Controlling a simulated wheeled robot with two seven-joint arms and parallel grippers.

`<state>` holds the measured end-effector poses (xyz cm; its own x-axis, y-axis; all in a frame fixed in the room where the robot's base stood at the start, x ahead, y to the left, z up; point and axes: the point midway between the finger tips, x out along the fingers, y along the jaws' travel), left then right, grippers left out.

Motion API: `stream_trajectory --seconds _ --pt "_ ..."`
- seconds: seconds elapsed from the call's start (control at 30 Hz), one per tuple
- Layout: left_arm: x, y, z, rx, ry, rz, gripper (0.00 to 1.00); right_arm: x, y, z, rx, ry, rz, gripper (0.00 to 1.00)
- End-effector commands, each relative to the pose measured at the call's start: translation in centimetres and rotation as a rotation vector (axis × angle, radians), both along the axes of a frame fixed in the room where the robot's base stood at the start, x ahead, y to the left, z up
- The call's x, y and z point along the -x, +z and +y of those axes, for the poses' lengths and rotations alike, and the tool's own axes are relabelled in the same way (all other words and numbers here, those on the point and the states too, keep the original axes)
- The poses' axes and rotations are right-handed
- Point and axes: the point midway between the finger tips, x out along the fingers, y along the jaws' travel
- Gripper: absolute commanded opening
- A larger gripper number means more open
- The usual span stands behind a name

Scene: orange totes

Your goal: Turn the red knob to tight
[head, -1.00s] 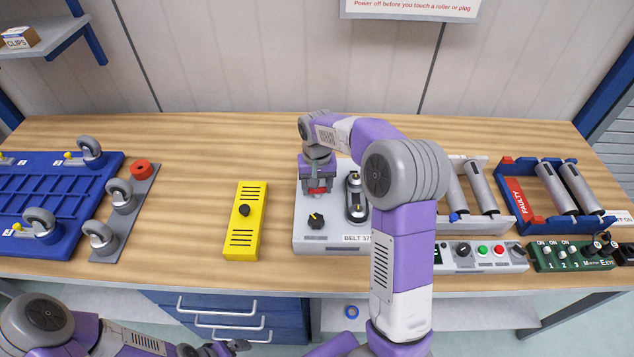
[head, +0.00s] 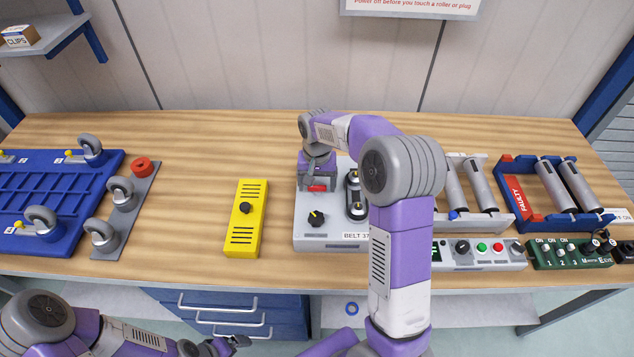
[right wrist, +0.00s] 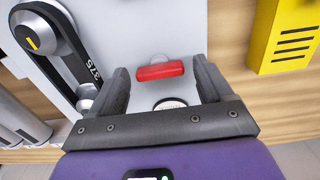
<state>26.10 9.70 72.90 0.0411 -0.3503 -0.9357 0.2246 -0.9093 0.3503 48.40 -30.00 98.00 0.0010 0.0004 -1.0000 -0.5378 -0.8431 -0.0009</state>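The red knob (head: 317,188) is a bar-shaped handle on the light grey belt panel (head: 340,228). My right gripper (head: 318,183) is over the knob, its fingers largely hidden in the head view. In the right wrist view the right gripper (right wrist: 159,68) is open. The red knob (right wrist: 160,71) lies crosswise between its fingertips, with a small gap at each end. Pale round marks show beside the knob, partly covered; I cannot read their text. My left gripper (head: 228,345) is low at the bottom edge, away from the panel; its fingers are too small to judge.
A black dial (head: 316,219) and a belt loop (head: 355,195) sit on the same panel. A yellow box (head: 244,240) stands to the left. A button box (head: 480,256) and roller trays (head: 515,205) stand right. Bare wood lies left of the yellow box.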

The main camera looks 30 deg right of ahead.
Motion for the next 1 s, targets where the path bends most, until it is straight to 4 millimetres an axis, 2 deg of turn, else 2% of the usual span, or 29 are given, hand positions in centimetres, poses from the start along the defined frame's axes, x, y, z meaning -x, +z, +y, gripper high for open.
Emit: stream_trajectory --seconds 0.33,0.7,0.83,1.0 --pt "0.0 0.1 0.0 0.000 0.000 0.000 1.00 0.0 0.4 0.0 0.001 0.002 -0.001 0.83" --pt "0.0 1.3 0.0 0.000 0.000 0.000 1.00 0.0 6.2 0.0 0.001 0.001 -0.002 0.83" --pt "0.0 1.5 0.0 0.000 0.000 0.000 1.00 0.0 7.3 0.0 0.001 0.002 -0.001 0.83" --pt "0.0 1.5 0.0 0.000 0.000 0.000 1.00 0.0 7.6 0.0 0.001 0.001 0.001 0.83"
